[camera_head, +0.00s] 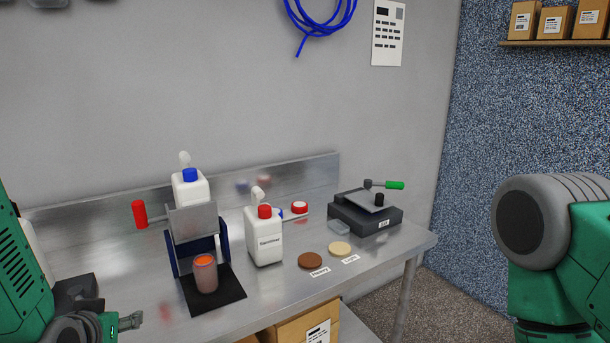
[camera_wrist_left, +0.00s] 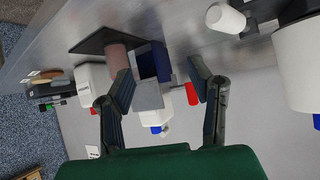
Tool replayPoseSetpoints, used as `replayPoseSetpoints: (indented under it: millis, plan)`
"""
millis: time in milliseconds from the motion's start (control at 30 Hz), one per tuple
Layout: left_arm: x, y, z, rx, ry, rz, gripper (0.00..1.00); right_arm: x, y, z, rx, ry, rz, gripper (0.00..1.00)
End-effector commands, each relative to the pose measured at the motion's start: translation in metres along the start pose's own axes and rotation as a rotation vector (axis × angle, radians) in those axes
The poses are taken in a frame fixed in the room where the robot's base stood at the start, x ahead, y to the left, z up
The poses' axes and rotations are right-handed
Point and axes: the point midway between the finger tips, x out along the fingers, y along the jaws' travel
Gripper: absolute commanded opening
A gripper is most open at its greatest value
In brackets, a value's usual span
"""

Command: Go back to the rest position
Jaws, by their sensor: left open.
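My left gripper (camera_head: 108,322) is at the lower left of the head view, over the near left part of the steel bench (camera_head: 300,281) and left of the black mat. In the left wrist view its two dark fingers (camera_wrist_left: 160,72) are spread apart, with nothing held between them. Beyond them show a pinkish cup (camera_wrist_left: 118,60) and a grey plate on a dark blue stand (camera_wrist_left: 154,62). My right arm shows at the right edge of the head view, but its gripper is out of frame.
The cup (camera_head: 205,275) stands on a black mat (camera_head: 230,292) before the stand (camera_head: 193,222). A white red-capped bottle (camera_head: 265,240), brown and tan discs (camera_head: 310,261) and a black device (camera_head: 366,215) are farther right. A red cylinder (camera_head: 140,214) is at the back left.

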Motion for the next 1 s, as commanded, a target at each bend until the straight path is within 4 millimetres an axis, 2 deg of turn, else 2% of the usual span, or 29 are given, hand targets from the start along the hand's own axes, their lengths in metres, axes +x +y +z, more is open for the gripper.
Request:
replayPoseSetpoints:
  millis: [33, 67, 233, 300, 400, 500, 600, 700, 1000]
  plan:
    - [0.009, 0.004, 0.037, 0.018, -0.063, 0.011, 0.47, 0.011, 0.0, 0.001, 0.0, 0.0, 0.0, 0.4]
    - [0.013, 0.007, 0.058, 0.028, -0.101, 0.018, 0.47, 0.016, 0.0, 0.001, 0.0, 0.0, 0.0, 0.4]
    - [0.02, 0.018, 0.189, 0.084, -0.353, 0.066, 0.47, 0.044, 0.0, 0.003, 0.0, -0.001, 0.0, 0.4]
    - [0.014, 0.021, 0.242, 0.107, -0.461, 0.085, 0.47, 0.055, 0.0, 0.003, 0.0, -0.001, 0.0, 0.4]
    - [0.001, 0.023, 0.311, 0.134, -0.606, 0.109, 0.47, 0.069, -0.001, 0.004, 0.0, -0.001, 0.0, 0.4]
    - [-0.015, 0.023, 0.365, 0.156, -0.729, 0.127, 0.47, 0.08, -0.001, 0.004, 0.0, -0.001, 0.0, 0.4]
    - [-0.03, 0.023, 0.4, 0.172, -0.815, 0.139, 0.47, 0.086, -0.001, 0.005, 0.0, -0.001, 0.0, 0.4]
    - [-0.039, 0.022, 0.418, 0.179, -0.863, 0.146, 0.47, 0.089, -0.001, 0.005, 0.0, 0.0, 0.0, 0.4]
    - [-0.043, 0.022, 0.422, 0.181, -0.877, 0.148, 0.47, 0.088, -0.001, 0.005, 0.0, 0.0, 0.0, 0.4]
